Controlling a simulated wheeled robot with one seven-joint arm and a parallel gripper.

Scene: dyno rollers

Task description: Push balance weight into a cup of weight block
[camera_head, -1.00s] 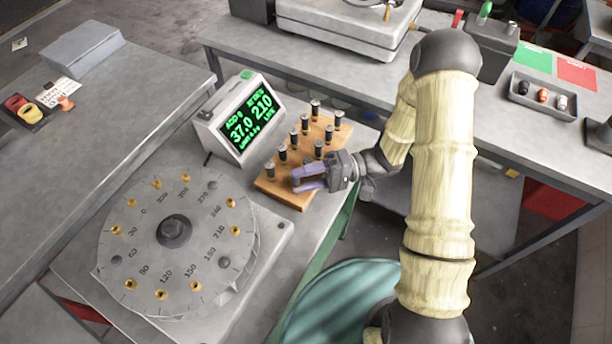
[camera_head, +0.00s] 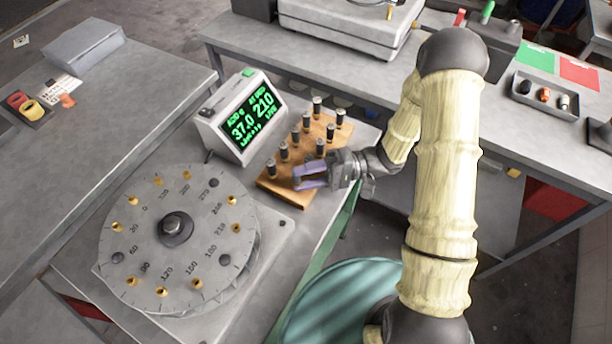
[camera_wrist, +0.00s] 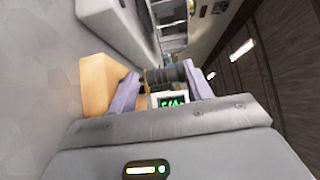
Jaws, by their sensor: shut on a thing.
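The wooden weight block (camera_head: 306,200) stands on the bench beside the display, with several dark cylindrical balance weights (camera_head: 295,133) upright in it. My gripper (camera_head: 298,178) is at the block's near right side, with its purple fingers level with the weights. In the wrist view, my gripper (camera_wrist: 160,84) has its fingers on either side of a dark ribbed cylinder (camera_wrist: 165,75), shut on this balance weight. The head view does not show the held weight clearly. The block (camera_wrist: 100,82) shows behind the left finger. A round grey disc (camera_head: 200,255) with several brass cups (camera_head: 236,228) and degree numbers lies to the left.
A display (camera_head: 243,125) behind the block reads 37.0 and 210 in green. The grey bench (camera_head: 330,228) is clear near the block's right end. A back table (camera_head: 345,78) carries a metal machine and a tray (camera_head: 545,96) of small parts.

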